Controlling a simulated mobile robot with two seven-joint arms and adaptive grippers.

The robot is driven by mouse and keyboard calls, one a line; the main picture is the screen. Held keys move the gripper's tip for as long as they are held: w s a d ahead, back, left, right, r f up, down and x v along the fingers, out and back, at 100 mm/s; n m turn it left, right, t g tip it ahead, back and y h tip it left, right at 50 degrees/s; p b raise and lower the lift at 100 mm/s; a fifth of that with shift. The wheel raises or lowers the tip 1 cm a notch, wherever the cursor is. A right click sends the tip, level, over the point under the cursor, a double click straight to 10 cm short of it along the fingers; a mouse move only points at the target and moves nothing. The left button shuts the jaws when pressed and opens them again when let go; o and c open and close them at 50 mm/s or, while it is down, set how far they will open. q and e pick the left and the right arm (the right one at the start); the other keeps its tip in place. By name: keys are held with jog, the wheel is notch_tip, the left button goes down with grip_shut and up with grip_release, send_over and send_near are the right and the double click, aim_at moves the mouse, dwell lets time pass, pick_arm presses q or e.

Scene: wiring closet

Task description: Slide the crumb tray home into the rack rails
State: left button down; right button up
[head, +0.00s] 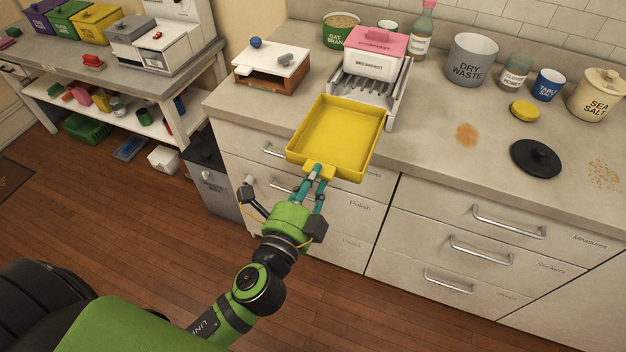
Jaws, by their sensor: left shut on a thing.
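A yellow crumb tray (337,134) is held out over the counter's front edge, roughly level and open side up. My left gripper (316,172) is shut on the tab at its near edge. Behind the tray stands a grey metal rack (370,90) with slats and side rails, and a white box with a pink lid (374,52) sits on it. The tray's far edge is close to the rack's front; I cannot tell whether it touches the rails. My right gripper is not in view.
A small brown and white box (271,68) stands left of the rack. Drawer handles (509,222) stick out below the counter.

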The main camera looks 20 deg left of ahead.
aim_at(333, 153)
pick_arm(q)
jog(key=w, duration=0.1)
jog(key=w+f, duration=0.1)
jog(key=w+b, duration=0.1)
jog(key=shift+w+d+f, duration=0.1)
jog(key=shift+d+f, duration=0.05)
jog(key=shift+f, duration=0.2)
jog(key=shift+w+f, duration=0.15)
jog(key=shift+w, duration=0.15)
jog(key=shift+w+f, duration=0.15)
jog(key=shift+w, duration=0.35)
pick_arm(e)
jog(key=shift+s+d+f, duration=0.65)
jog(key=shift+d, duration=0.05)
pick_arm(q)
jog(key=shift+f, duration=0.15)
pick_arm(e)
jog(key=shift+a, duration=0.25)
pick_arm(q)
jog(key=shift+w, duration=0.15)
